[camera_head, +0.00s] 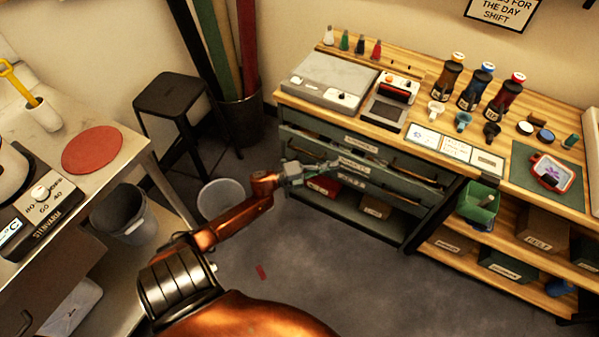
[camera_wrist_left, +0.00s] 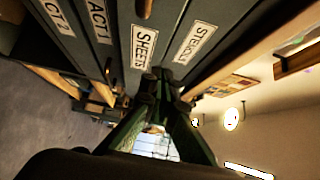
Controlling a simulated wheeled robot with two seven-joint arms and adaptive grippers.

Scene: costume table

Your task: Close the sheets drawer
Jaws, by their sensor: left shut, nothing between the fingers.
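The sheets drawer is in the grey-green cabinet, and its front with the SHEETS label (camera_wrist_left: 144,47) shows large in the left wrist view. In the head view its labelled front (camera_head: 357,163) is just beyond my left gripper and partly hidden by it. I cannot tell exactly how far it stands out from the cabinet. My right gripper is in neither view.
A drawer labelled STENCIL (camera_wrist_left: 193,43) lies beside the sheets drawer, and one labelled ACT 1 (camera_wrist_left: 98,20) on its other side. The wooden counter (camera_head: 425,82) above holds bottles and devices.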

